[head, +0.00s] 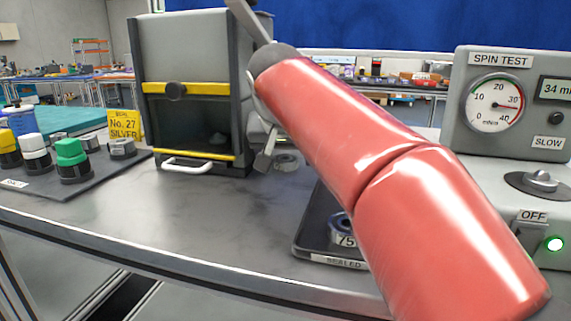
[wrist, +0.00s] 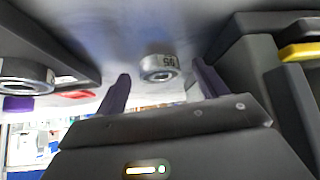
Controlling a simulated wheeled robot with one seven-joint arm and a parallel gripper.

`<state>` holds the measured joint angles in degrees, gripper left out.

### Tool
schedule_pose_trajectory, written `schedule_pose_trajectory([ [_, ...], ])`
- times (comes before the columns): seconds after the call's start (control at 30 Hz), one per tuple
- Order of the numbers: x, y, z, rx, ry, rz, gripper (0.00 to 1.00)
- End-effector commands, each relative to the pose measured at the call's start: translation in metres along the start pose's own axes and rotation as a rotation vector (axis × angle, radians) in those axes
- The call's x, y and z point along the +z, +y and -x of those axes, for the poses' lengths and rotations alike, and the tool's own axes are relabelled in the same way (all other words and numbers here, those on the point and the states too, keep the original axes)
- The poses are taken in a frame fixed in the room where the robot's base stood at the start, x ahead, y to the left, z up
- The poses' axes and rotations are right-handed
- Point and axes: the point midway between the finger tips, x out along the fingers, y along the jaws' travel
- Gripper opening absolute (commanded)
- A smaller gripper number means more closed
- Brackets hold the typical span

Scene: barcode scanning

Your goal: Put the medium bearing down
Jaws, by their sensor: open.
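A grey ring-shaped bearing with a pale label (wrist: 159,68) sits on the bench between the fingers of my gripper (wrist: 160,86) in the wrist view. The fingers are spread apart, with a visible gap on either side of the bearing. In the head view the same bearing (head: 287,162) rests on the bare bench, right of the grey cabinet. My gripper (head: 265,158) is partly hidden there behind my red arm. I take this bearing as the medium one; its label is too blurred to read.
A dark tray marked SEALED (head: 338,263) holds another bearing labelled 75 (head: 342,238), partly behind my arm. The grey cabinet (head: 190,50) with a white handle stands close left of the gripper. The spin test machine (head: 470,150) is at right. Front-left bench is clear.

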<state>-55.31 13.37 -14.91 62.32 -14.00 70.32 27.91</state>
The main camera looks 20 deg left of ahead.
Motion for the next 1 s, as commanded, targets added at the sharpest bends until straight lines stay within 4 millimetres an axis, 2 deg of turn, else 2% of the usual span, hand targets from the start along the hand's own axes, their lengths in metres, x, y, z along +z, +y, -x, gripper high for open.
schedule_pose_trajectory([
  [0.13,-0.0001,0.0001,0.0002,0.0,0.0,0.0,0.72],
  [0.57,-0.0004,0.0,0.0008,0.0,0.001,0.0,0.16],
  [1.0,-0.0049,0.0026,0.0048,0.0,0.001,-0.001,0.15],
])
